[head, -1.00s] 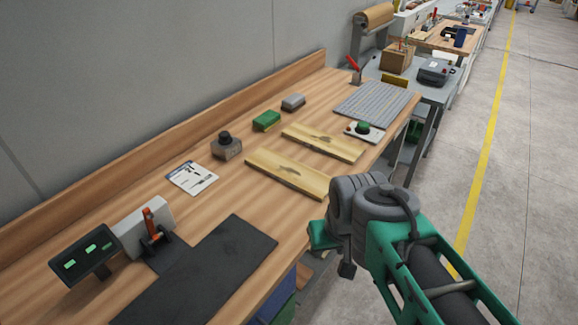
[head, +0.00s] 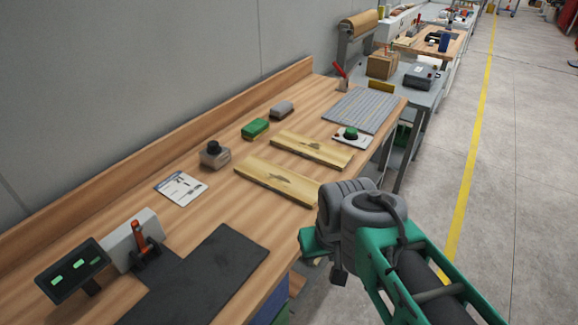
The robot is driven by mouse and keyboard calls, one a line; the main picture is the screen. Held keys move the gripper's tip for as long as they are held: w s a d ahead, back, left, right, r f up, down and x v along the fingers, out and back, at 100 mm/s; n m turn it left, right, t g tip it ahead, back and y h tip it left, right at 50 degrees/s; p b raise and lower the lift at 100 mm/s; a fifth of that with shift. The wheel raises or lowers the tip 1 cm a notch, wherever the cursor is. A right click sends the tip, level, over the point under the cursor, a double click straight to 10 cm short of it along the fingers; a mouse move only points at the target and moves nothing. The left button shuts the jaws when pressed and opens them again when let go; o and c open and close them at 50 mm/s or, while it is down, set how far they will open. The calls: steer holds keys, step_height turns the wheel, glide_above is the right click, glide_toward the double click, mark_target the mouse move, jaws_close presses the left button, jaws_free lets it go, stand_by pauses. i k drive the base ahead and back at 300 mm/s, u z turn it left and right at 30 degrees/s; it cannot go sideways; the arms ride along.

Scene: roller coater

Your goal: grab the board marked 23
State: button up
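Two light wooden boards lie flat on the workbench, each with a dark mark too small to read. The nearer board (head: 262,182) lies toward the bench's front edge, beyond the black mat. The farther board (head: 325,153) lies behind it, close to the white box with a green knob. I cannot tell which one is marked 23. My arm comes in from the lower right. My gripper (head: 317,243) shows only in part as a green piece at the bench's front edge, apart from both boards. Its fingertips are hidden or unclear.
On the bench (head: 218,195) are a black mat (head: 205,278), a display (head: 72,272), a lever clamp (head: 143,246), a printed card (head: 181,188), a dark-knobbed block (head: 215,154), a green block (head: 255,128), a grey block (head: 282,110) and a ribbed grey plate (head: 363,110). Open floor (head: 520,200) lies to the right.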

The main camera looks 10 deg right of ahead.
mark_target(299, 189)
steer(key=u, duration=4)
steer(key=k, duration=2.3)
steer(key=u, duration=0.2)
